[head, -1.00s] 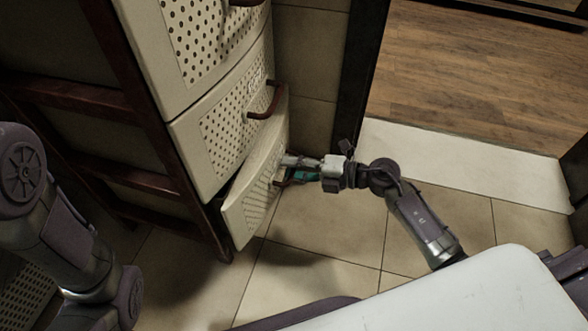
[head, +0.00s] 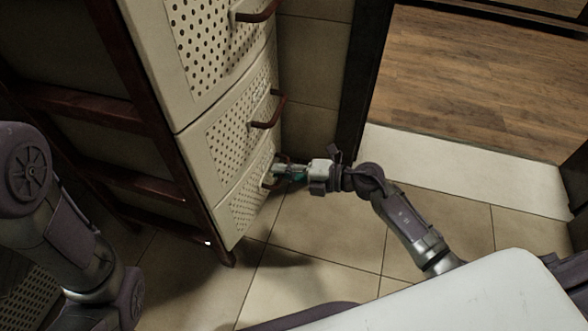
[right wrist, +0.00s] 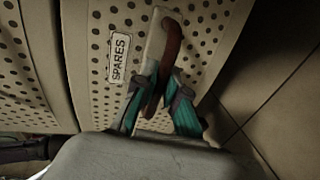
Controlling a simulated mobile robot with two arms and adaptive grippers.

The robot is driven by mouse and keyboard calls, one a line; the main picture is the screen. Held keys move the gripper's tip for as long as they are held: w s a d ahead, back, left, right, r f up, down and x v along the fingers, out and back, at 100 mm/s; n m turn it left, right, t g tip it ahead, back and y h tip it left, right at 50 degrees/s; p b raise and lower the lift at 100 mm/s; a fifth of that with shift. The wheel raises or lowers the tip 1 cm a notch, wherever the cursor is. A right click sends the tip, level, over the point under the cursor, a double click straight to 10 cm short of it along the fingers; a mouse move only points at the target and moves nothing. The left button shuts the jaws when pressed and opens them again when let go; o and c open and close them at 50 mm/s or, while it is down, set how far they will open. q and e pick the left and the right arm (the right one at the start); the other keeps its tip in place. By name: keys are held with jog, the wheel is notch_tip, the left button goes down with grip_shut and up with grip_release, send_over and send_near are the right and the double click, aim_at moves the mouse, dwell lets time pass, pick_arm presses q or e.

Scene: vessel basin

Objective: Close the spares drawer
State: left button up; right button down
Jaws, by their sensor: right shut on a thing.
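The spares drawer (head: 244,206) is the lowest cream perforated drawer of the cabinet in the head view. Its front now lies about flush with the drawer above. In the right wrist view, the drawer front (right wrist: 207,28) bears a SPARES label (right wrist: 119,58) beside a dark red-brown handle (right wrist: 171,45). My right gripper (head: 278,171) is at this handle, and its teal fingers (right wrist: 157,100) are on both sides of the bar, shut on it. My left gripper is out of view; only the left arm shows.
Two more drawers with red-brown handles sit above, the nearer one the middle drawer (head: 240,125). The cabinet's dark red frame (head: 150,120) stands at the left. Tiled floor (head: 330,225) is open right of the cabinet, and a doorway leads to a wood floor (head: 480,85).

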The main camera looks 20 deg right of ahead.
jog(key=shift+w+a, duration=0.1)
jog(key=c, duration=1.2)
grip_release()
jog(key=shift+a, duration=0.15)
jog(key=v, duration=1.2)
